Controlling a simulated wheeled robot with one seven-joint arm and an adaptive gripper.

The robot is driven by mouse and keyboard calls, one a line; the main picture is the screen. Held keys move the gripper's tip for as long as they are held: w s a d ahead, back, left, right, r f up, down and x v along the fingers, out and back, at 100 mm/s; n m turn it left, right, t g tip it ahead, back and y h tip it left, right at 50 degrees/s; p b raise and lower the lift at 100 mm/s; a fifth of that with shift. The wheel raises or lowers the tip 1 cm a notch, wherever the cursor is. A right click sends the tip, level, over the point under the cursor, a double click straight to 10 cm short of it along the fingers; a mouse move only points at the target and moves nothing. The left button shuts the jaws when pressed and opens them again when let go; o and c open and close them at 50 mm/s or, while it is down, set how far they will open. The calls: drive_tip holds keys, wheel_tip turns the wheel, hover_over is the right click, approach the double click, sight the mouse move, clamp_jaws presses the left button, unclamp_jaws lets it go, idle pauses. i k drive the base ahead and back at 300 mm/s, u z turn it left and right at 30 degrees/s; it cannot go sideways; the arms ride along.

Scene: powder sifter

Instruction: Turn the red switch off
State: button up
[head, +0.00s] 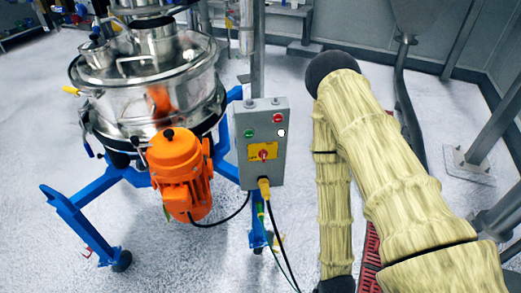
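The grey control box (284,165) stands upright on a post in the middle of the head view. The red switch (263,154) is a small rotary knob on a yellow plate (254,148) on the box's front face. It is too small to read which way it points. A red button (277,118), a green button (249,133) and a white button (281,132) sit above it. My arm, in a pale yellow cover, is to the right of the box, apart from it. My gripper is not in view; the arm's far end runs to the bottom edge.
The steel sifter (150,90) on a blue frame (95,190) stands left of the box, with an orange motor (180,170) close beside it. Cables hang from a yellow plug (264,188) under the box. Grey posts stand at the right. The floor in front is mostly clear.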

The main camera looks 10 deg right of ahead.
sight(263, 154)
drive_tip(key=z, duration=0.85)
drive_tip(key=k, duration=0.85)
drive_tip(key=u, duration=1.4)
